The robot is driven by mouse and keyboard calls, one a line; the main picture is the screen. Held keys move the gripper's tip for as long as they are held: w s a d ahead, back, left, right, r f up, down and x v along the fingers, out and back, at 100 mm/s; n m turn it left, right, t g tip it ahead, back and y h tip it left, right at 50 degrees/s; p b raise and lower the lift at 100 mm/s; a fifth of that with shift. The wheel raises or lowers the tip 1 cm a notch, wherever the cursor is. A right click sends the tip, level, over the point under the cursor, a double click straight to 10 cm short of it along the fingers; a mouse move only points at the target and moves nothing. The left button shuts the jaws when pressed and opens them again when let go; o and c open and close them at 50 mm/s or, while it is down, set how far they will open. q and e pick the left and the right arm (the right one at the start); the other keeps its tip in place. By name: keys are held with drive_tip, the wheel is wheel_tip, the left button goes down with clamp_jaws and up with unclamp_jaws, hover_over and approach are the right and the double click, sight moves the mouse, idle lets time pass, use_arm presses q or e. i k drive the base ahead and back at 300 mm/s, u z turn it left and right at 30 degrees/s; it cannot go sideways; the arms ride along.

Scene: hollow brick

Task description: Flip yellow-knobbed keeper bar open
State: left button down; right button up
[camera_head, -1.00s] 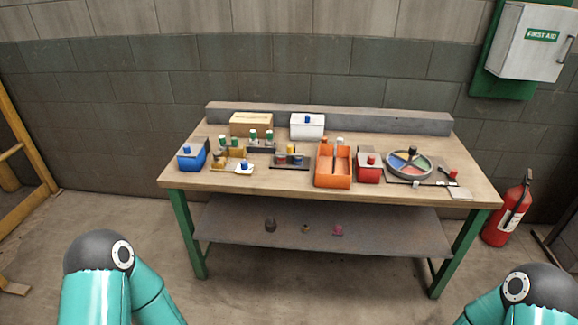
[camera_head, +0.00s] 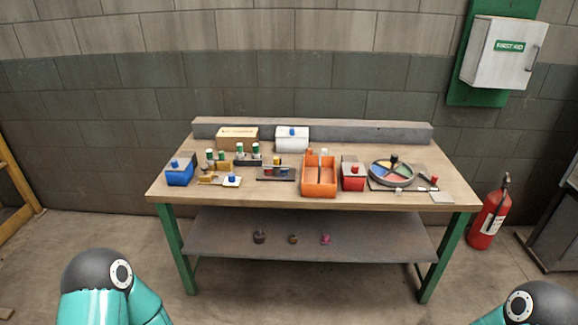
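A small rack with a thin bar across it (camera_head: 276,173) sits mid-table, left of the orange bin. Neither of my grippers is in view; only teal and dark arm links show at the bottom left and bottom right corners, well short of the table.
The wooden workbench (camera_head: 245,203) also bears a blue box (camera_head: 180,176), an orange bin (camera_head: 319,190), a red box (camera_head: 353,183) and a divided round tray (camera_head: 372,177). Small items lie on the lower shelf (camera_head: 372,239). A fire extinguisher (camera_head: 486,221) stands right of the bench; the floor in front is clear.

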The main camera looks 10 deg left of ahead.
sight(276, 161)
drive_tip(key=z, duration=0.3)
drive_tip(key=i, duration=0.85)
drive_tip(key=z, duration=0.05)
